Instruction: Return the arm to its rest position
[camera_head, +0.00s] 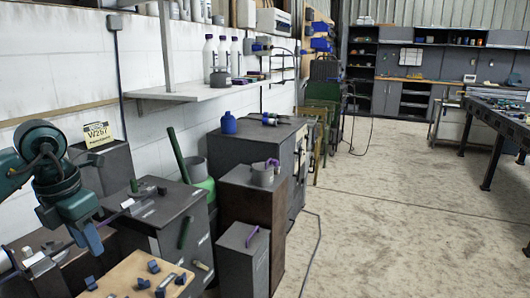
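My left arm comes in from the left edge, dark teal with a round joint and a black cable. My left gripper (88,238) points downward at the lower left, with bluish fingers. It hangs in front of the grey cabinets and near the wooden board. The fingers overlap from this angle, so I cannot tell whether they are open or shut, and I see no object clearly held in them. My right arm and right gripper are not in view.
A wooden board (128,273) with small blue parts lies at the bottom left. Grey cabinets (172,215) and a small grey box (243,262) stand beside it. A wall shelf (205,92) holds white bottles. A dark workbench (490,112) stands far right. The concrete floor (400,220) is mostly clear.

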